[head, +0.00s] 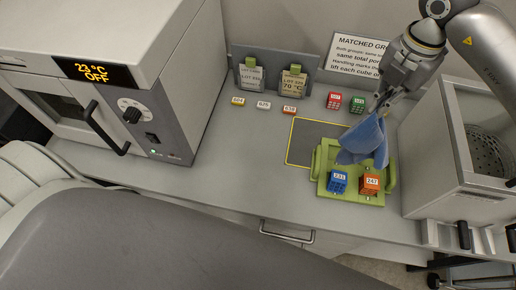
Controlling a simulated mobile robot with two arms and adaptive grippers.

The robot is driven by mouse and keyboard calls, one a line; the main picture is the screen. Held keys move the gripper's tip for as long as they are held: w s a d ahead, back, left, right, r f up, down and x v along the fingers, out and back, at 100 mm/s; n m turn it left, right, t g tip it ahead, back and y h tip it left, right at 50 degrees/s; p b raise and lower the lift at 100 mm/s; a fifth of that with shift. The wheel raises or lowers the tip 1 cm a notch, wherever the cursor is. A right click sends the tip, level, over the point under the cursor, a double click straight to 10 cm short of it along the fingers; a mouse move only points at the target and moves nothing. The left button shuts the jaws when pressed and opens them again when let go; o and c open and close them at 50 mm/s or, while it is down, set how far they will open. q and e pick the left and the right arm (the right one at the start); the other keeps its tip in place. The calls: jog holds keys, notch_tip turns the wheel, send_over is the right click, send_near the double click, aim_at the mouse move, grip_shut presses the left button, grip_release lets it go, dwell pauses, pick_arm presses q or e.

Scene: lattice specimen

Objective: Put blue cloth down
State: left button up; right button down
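The blue cloth (362,142) hangs bunched from my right gripper (380,106), which is shut on its upper part. The cloth is above the back part of a green tray (324,160) with raised side handles. I cannot tell whether its lower edge touches the tray. A blue lattice cube (338,182) and an orange lattice cube (369,184) sit at the tray's front. My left gripper is not in view.
A yellow-outlined dark mat (300,142) lies partly under the tray. Red (334,101) and green (358,103) cubes stand behind. An oven (110,80) is at left, a grey open-topped box (460,150) at right. Bare counter (235,155) lies left of the mat.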

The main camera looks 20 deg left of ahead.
jog(key=s+a+f+b, duration=0.1)
jog(key=a+f+b, duration=0.2)
jog(key=a, duration=1.1)
jog(key=s+a+f+b, duration=0.1)
jog(key=a+f+b, duration=0.3)
jog(key=a, duration=1.1)
jog(key=shift+s+b, duration=0.25)
jog(key=shift+b, duration=0.05)
